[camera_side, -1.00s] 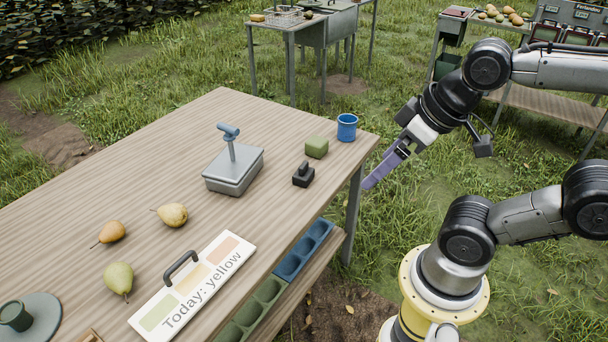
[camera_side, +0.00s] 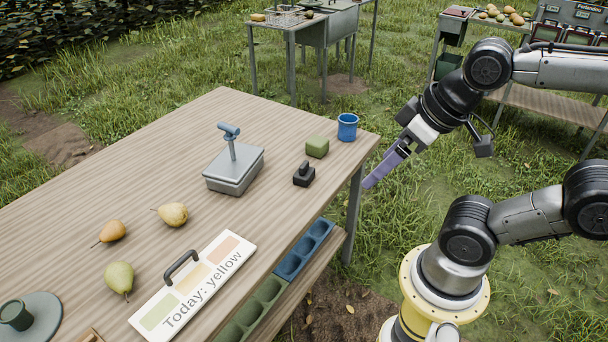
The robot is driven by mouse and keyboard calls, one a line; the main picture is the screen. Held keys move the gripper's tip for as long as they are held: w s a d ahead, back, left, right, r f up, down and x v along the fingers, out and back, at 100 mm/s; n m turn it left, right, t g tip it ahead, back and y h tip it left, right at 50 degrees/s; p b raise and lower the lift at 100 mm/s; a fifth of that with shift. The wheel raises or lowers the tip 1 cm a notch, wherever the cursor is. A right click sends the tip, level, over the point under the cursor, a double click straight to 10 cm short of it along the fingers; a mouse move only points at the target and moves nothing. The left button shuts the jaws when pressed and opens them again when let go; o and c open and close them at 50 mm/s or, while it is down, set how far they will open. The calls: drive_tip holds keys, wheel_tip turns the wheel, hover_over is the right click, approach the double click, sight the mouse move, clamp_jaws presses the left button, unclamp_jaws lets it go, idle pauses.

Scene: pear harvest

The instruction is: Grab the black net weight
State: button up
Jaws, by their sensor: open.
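The black net weight (camera_side: 304,176) is a small dark block with a knob on top. My gripper (camera_side: 372,182), with purple fingers, is beyond the table's right edge. It is to the right of the weight, apart from it and empty. The fingers point down and to the left and are seen edge-on.
A grey scale (camera_side: 233,172) with a post stands left of the weight. A green block (camera_side: 317,147) and a blue cup (camera_side: 347,127) stand behind it. Pears (camera_side: 173,215) and a "Today: yellow" board (camera_side: 195,285) lie nearer. Blue bins (camera_side: 304,249) hang below the table edge.

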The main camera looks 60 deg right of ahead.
drive_tip(key=w+d+r+m, duration=0.2)
drive_tip(key=w+r+m, duration=0.55)
drive_tip(key=w, duration=0.25)
drive_tip(key=m+g, duration=0.6)
drive_tip(key=m, duration=0.3)
hover_over(304, 164)
wheel_tip(304, 164, down, 21)
drive_tip(key=f, duration=0.7)
drive_tip(key=shift+w+d+f, duration=0.1)
drive_tip(key=shift+d, duration=0.1)
drive_tip(key=shift+a+f, duration=0.15)
drive_tip(key=shift+f, duration=2.8)
